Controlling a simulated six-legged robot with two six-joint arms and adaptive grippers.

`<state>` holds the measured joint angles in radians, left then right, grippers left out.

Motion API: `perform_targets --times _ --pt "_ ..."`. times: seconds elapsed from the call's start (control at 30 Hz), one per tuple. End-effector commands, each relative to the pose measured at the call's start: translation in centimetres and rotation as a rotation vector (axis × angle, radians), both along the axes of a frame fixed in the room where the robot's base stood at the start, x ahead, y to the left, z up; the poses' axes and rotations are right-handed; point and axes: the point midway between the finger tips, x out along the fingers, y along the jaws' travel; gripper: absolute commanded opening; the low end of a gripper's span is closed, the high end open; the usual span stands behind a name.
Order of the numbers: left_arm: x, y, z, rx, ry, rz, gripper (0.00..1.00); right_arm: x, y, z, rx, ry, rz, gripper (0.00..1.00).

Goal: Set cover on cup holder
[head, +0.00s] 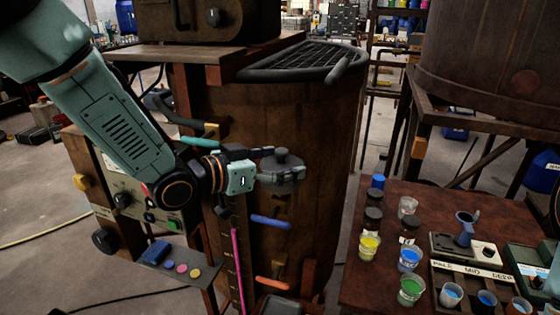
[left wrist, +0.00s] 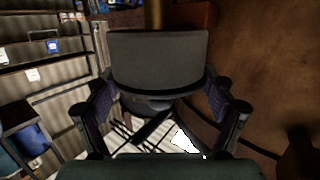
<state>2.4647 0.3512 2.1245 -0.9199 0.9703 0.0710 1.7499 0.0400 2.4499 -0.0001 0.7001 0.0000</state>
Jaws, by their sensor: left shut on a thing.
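The cover (head: 284,160) is a dark grey round lid with a knob on top. My left gripper (head: 280,172) is shut on it and holds it roughly level in the air, in front of the large brown vat. In the left wrist view the cover (left wrist: 158,62) sits between the two fingers and fills the upper middle. What looks like the cup holder (head: 466,228) is a blue-grey open cup shape on a dark device on the brown table at right. It is well to the right of the cover and lower in the picture. My right gripper is not in view.
The brown vat (head: 315,130) stands behind the gripper. A control panel (head: 140,200) is at left.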

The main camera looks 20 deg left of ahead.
Motion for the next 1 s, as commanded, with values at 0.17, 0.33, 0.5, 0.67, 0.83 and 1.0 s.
perform_targets --times 0.17,0.33,0.5,0.67,0.83,1.0 --pt "0.03 0.01 -0.32 0.0 0.0 0.0 0.56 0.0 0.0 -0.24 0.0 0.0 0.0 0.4" --pt "0.02 0.01 -0.31 -0.001 -0.001 0.0 0.56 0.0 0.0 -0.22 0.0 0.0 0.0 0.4" --pt "0.01 0.0 -0.31 0.0 0.0 0.0 0.89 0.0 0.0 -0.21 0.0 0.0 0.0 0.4" --pt "0.01 0.0 -0.31 0.0 0.0 0.0 1.0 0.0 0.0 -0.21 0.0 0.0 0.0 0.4" --pt "0.01 0.0 -0.31 0.0 0.0 0.0 1.0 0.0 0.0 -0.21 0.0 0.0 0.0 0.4" --pt "-0.05 0.06 -0.3 -0.001 0.0 0.001 1.0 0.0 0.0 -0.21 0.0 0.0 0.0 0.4"
